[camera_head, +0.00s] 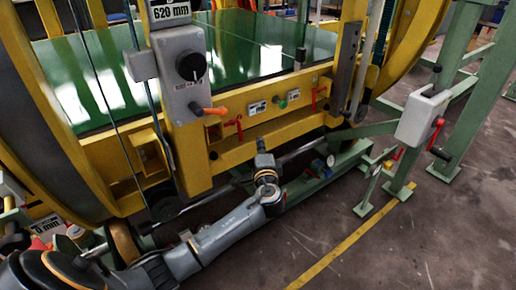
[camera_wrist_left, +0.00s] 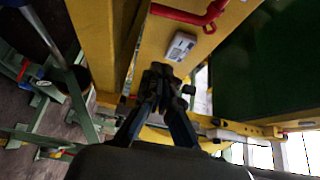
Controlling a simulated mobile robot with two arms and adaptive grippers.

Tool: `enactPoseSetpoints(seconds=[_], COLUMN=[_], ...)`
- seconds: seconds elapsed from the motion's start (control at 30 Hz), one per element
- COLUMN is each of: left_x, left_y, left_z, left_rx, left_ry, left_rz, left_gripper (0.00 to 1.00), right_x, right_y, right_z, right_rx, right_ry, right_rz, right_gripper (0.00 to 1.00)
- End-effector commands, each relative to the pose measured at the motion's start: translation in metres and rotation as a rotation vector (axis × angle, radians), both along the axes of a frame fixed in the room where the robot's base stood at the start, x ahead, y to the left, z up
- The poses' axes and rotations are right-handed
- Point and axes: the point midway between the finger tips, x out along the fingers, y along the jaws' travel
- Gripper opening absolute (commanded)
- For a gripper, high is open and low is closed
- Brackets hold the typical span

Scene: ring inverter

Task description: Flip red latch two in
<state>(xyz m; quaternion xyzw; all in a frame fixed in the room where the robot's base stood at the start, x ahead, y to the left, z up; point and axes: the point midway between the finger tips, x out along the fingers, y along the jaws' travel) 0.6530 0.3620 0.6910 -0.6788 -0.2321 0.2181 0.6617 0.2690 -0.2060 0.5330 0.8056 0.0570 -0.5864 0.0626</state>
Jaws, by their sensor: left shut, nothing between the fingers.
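Two red latches sit on the yellow front beam in the head view: a left one (camera_head: 238,126) and a right one (camera_head: 315,95). I cannot read which is number two. A red latch (camera_wrist_left: 192,14) also shows at the top of the left wrist view, beside a white label plate (camera_wrist_left: 181,46). My left gripper (camera_head: 261,142) is in front of the beam, below and right of the left latch. In the left wrist view its fingertips (camera_wrist_left: 160,76) are together, with nothing between them. They are apart from the latch. My right gripper is not in view.
Label plates (camera_head: 257,107) and a green knob (camera_head: 281,104) lie between the latches. A grey control box (camera_head: 186,70) with an orange handle stands left on a yellow post. A grey crank box (camera_head: 423,117) stands right. Green frame bars run below the beam; open floor lies right.

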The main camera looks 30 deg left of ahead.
Motion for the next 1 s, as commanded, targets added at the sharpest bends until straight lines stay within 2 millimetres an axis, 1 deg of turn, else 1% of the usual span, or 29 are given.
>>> enactPoseSetpoints(seconds=[0.03,0.1,0.17,0.33,0.4,0.43,0.6,0.73,1.0], left_x=[0.010,0.022,0.033,0.056,0.042,0.038,0.024,0.020,0.020], left_y=[0.008,0.018,0.026,0.043,0.050,0.052,0.061,0.063,0.063], left_z=[0.000,-0.001,-0.001,0.000,0.000,-0.001,-0.001,-0.001,-0.001], left_rx=[0.003,0.003,0.002,0.001,0.003,0.004,0.000,0.000,-0.001], left_ry=[-0.002,-0.001,-0.001,0.000,0.002,0.003,0.001,0.001,0.001], left_rz=[0.002,0.003,0.003,0.001,0.000,0.000,0.000,-0.001,0.000], left_gripper=[0.00,0.00,0.00,0.00,0.00,0.00,0.00,0.00,0.00], right_x=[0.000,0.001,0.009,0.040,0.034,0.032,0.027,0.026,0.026], right_y=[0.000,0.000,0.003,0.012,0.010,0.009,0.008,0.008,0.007], right_z=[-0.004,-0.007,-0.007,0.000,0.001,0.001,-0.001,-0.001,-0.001], right_rx=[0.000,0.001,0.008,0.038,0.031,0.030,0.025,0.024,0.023], right_ry=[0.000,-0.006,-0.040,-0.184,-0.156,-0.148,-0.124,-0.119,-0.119], right_rz=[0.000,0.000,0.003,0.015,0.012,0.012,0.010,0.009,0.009], right_gripper=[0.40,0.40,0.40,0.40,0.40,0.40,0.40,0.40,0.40])
